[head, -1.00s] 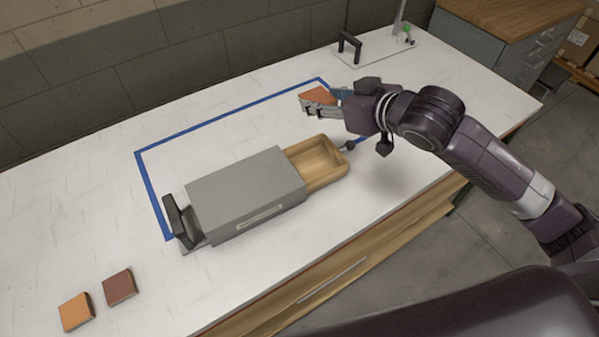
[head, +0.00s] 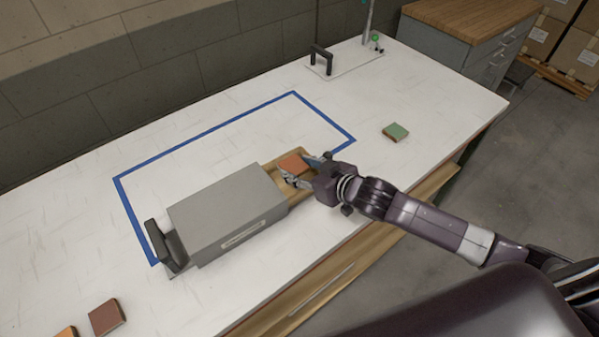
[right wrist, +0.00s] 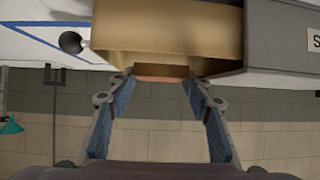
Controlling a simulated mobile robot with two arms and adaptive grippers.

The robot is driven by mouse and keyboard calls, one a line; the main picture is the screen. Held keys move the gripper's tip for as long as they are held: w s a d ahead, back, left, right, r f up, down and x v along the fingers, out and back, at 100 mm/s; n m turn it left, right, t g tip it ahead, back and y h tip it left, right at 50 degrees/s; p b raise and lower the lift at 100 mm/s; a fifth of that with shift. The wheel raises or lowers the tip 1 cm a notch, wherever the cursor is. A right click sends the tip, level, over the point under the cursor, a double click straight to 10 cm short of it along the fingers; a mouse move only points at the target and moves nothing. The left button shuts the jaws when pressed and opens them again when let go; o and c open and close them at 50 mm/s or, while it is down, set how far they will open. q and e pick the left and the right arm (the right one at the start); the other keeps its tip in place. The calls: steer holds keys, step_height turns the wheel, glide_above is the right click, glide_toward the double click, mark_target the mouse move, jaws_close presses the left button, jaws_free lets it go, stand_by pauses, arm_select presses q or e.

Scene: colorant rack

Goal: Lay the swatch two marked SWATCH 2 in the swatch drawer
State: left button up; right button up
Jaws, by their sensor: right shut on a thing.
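An orange-brown swatch (head: 293,163) is held in my right gripper (head: 298,169), over the open wooden swatch drawer (head: 270,173). Its marking cannot be read. The drawer sticks out from the right end of the grey box (head: 225,203). In the right wrist view, the swatch (right wrist: 160,71) shows edge-on between the two fingertips of my right gripper (right wrist: 158,80), close by the drawer wall (right wrist: 165,35). I cannot tell whether the swatch touches the drawer floor. My left gripper is not in view.
A dark red-brown swatch (head: 107,317) and a partly cut-off orange swatch (head: 66,333) lie at the front left. A green swatch (head: 396,132) lies right of the drawer. Blue tape (head: 205,133) outlines an area. A plate with a black handle (head: 321,60) stands at the back.

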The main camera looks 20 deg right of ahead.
mark_target(299, 175)
step_height(299, 175, down, 2)
steer(key=shift+f, duration=0.1)
steer(key=shift+f, duration=0.1)
steer(key=shift+f, duration=0.45)
steer(key=o, duration=1.1)
steer(key=shift+r, duration=0.55)
steer(key=shift+b+v, duration=0.85)
steer(key=shift+v, duration=5.15)
